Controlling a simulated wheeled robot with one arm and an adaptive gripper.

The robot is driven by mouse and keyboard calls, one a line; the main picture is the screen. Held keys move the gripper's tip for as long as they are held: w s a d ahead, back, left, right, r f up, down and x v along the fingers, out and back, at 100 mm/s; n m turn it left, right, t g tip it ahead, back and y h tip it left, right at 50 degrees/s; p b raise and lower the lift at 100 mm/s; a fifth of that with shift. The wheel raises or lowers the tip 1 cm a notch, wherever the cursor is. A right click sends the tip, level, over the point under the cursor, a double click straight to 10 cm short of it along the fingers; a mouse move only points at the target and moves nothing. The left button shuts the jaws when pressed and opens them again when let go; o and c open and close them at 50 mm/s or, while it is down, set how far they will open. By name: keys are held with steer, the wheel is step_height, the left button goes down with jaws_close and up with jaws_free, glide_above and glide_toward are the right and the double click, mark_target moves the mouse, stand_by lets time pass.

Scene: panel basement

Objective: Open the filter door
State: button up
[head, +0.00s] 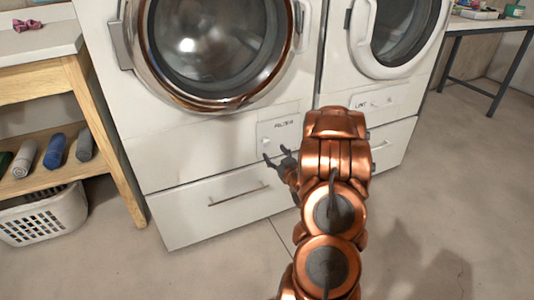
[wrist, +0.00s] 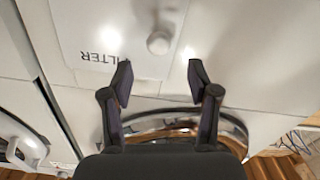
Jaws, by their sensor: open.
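The filter door (head: 292,136) is a small white panel marked FILTER, low on the front of the left washing machine in the head view. It looks shut, flush with the front. A small round white knob (head: 266,141) sits on its left part. In the wrist view the filter door (wrist: 95,25) shows its label, and the knob (wrist: 159,42) stands just beyond my fingertips. My gripper (head: 277,157) is open and empty, close in front of the door's lower left part. In the wrist view my gripper (wrist: 158,75) has its fingers spread to either side of the knob's line, apart from it.
A drawer with a bar handle (head: 238,195) is below the door. A second machine with a LINT panel (head: 375,103) stands to the right. A wooden shelf (head: 97,130) with rolled towels and a white basket (head: 42,216) are on the left. The floor in front is clear.

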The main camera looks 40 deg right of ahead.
mark_target(268, 144)
steer(key=b+x, duration=0.2)
steer(key=x, duration=0.4)
steer(key=shift+f, duration=0.2)
steer(key=shift+w+d+r+b, duration=0.15)
steer(key=shift+w+d+b, duration=0.2)
steer(key=shift+w, duration=0.35)
jaws_close()
